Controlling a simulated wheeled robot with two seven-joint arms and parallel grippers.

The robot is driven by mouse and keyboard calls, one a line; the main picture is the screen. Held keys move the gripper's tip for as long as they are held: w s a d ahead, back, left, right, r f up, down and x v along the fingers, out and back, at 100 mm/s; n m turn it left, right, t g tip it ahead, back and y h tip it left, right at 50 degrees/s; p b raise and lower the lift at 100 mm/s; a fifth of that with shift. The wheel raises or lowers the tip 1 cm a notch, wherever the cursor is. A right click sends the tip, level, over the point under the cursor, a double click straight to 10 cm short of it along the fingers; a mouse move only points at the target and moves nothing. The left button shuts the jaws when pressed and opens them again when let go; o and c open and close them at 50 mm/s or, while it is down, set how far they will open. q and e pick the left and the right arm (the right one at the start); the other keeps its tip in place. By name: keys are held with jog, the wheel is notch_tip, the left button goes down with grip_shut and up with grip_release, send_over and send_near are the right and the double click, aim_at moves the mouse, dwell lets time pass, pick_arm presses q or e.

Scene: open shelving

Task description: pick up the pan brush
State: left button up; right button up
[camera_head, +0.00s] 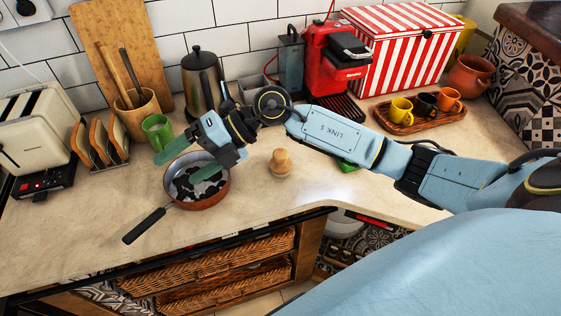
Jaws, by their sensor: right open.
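The pan brush appears to be the small round wooden piece with a knob on top (281,162), standing upright on the counter right of the frying pan. My right gripper (189,162) is open, its two green-tipped fingers apart over the copper-coloured pan. Nothing shows between the fingers. The gripper is to the left of the brush and apart from it. My right arm comes in from the right and passes behind the brush in the picture. My left gripper is not in view.
The frying pan (224,190) has black and white patches inside, and its handle points to the front left. A green cup (157,131), kettle (202,78), red coffee machine (331,60) and toaster (35,128) stand behind. Counter (262,197) in front of the brush is clear.

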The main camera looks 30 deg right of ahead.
jog(key=w+d+f+g+h, duration=0.15)
jog(key=d+f+h, duration=0.35)
jog(key=d, duration=0.5)
jog(key=r+m+h, duration=0.1)
jog(key=r+h, duration=0.1)
jog(key=h, duration=0.6)
send_over(283, 151)
jog(key=shift+w+a+f+g, duration=0.1)
jog(key=shift+a+g, duration=0.15)
jog(key=shift+a, duration=0.05)
jog(key=shift+d+f, duration=0.25)
notch_tip(283, 151, down, 7)
jog(key=shift+a+f, duration=0.15)
jog(key=shift+f, duration=1.3)
jog(key=shift+a+f, duration=0.15)
jog(key=shift+f, duration=1.25)
jog(key=c, duration=1.1)
